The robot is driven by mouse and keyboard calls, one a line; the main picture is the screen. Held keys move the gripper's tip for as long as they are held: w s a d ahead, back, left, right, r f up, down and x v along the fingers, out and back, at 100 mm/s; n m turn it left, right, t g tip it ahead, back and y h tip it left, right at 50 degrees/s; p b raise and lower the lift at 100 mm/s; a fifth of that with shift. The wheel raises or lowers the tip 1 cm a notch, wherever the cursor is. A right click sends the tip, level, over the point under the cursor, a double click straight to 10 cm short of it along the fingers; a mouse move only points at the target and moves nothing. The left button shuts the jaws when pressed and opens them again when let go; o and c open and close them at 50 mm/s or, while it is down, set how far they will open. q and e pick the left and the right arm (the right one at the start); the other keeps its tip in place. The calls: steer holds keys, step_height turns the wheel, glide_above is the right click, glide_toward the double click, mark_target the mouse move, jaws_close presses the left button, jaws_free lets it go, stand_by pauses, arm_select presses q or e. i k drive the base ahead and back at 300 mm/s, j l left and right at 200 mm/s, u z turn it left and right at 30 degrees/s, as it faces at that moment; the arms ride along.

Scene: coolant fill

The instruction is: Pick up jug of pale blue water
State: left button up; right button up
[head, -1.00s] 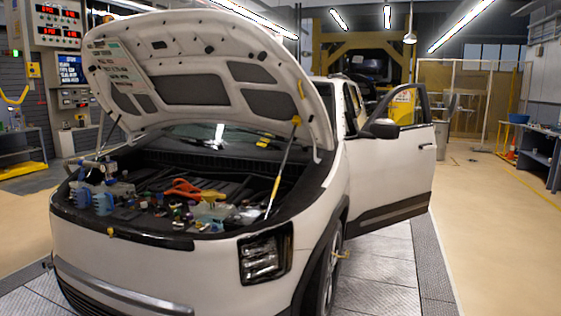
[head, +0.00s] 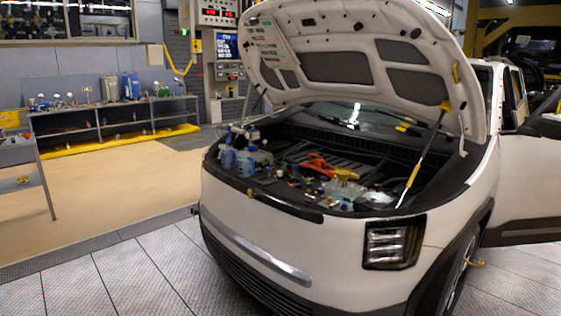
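Two small blue containers stand at the left front corner of the open engine bay, one (head: 228,158) beside the other (head: 246,164). They are small in the picture, and I cannot tell whether either is the jug of pale blue water. A taller blue container (head: 131,86) stands on the workbench at the back left; I cannot tell what it holds. Neither of my grippers is in the head view.
A white car (head: 320,240) with its hood (head: 365,65) raised on a prop rod fills the right half. An orange and yellow tool (head: 318,165) lies in the bay. A workbench (head: 95,130) with bottles is at the back left. A grey cart (head: 18,150) stands far left. Tan floor between is clear.

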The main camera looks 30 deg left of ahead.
mark_target(244, 161)
steer(key=i+l+u, duration=0.4)
steer(key=l, duration=0.25)
steer(key=i+l+u, duration=0.25)
steer(key=l+u, duration=0.2)
steer(key=l, duration=0.25)
steer(key=i+j+z, duration=0.1)
steer(key=i+j, duration=0.15)
steer(key=j, duration=0.15)
steer(key=i+j+z, duration=0.1)
steer(key=j, duration=0.3)
steer(key=i+j+z, duration=0.1)
steer(key=i+j, duration=0.25)
steer(key=i+j+z, duration=0.15)
steer(key=j, duration=0.35)
steer(key=i+j+z, duration=0.1)
steer(key=j, duration=0.35)
steer(key=i+j+z, duration=0.1)
steer(key=i+j, duration=0.15)
steer(key=j, duration=0.2)
steer(key=i+j+z, duration=0.1)
steer(key=j, duration=0.4)
steer(key=i+j+z, duration=0.1)
steer(key=j, duration=0.4)
steer(key=i, duration=0.1)
